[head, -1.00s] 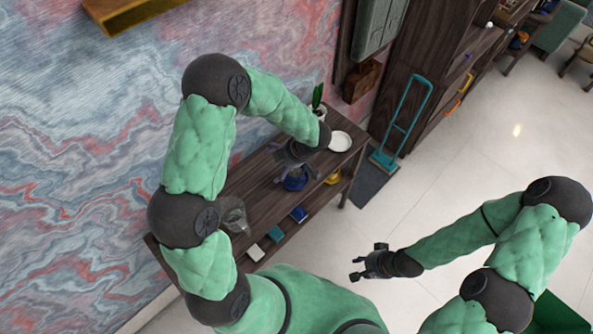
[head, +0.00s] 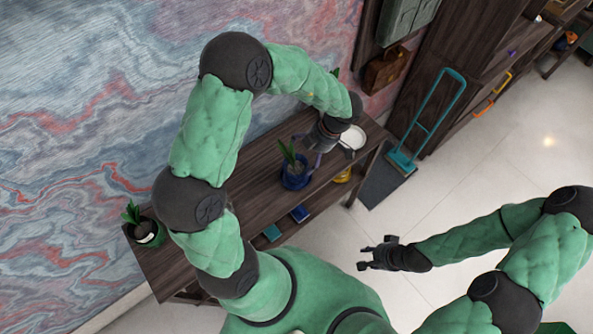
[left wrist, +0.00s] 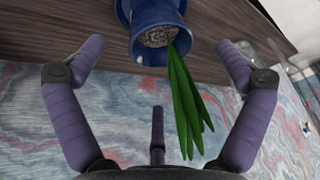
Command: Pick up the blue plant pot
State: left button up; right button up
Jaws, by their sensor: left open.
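The blue plant pot (head: 296,181) holds a green leafy plant and stands upright on the dark wooden table (head: 263,178). My left gripper (head: 316,158) is open just to the right of the pot in the head view, apart from it and empty. In the left wrist view, the pot's blue rim (left wrist: 158,55) shows at the top centre, between and beyond the spread purple fingers. Its long leaves (left wrist: 186,105) reach into the space between the fingers. My right gripper (head: 372,255) looks open and empty, over the floor in front of the table.
A white plate (head: 352,137) lies at the table's right end, partly behind my left wrist. Another potted plant (head: 147,230) stands at the left end. A yellow item (head: 343,175) and blue boxes (head: 299,213) sit below the tabletop. A teal trolley (head: 425,125) stands to the right.

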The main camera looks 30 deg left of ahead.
aim_at(296, 166)
pick_arm(q)
jog(key=x, duration=0.3)
jog(key=shift+a+f+b, duration=0.1)
jog(key=shift+f+b, duration=0.05)
jog(key=shift+b, duration=0.2)
jog(key=x, duration=0.1)
jog(key=b+x, duration=0.1)
jog(key=x, duration=0.1)
jog(key=b+x, duration=0.1)
jog(key=x, duration=0.1)
jog(key=shift+s+a, duration=0.15)
jog(key=shift+a, duration=0.15)
jog(key=c, duration=1.6)
jog(key=shift+r, duration=0.25)
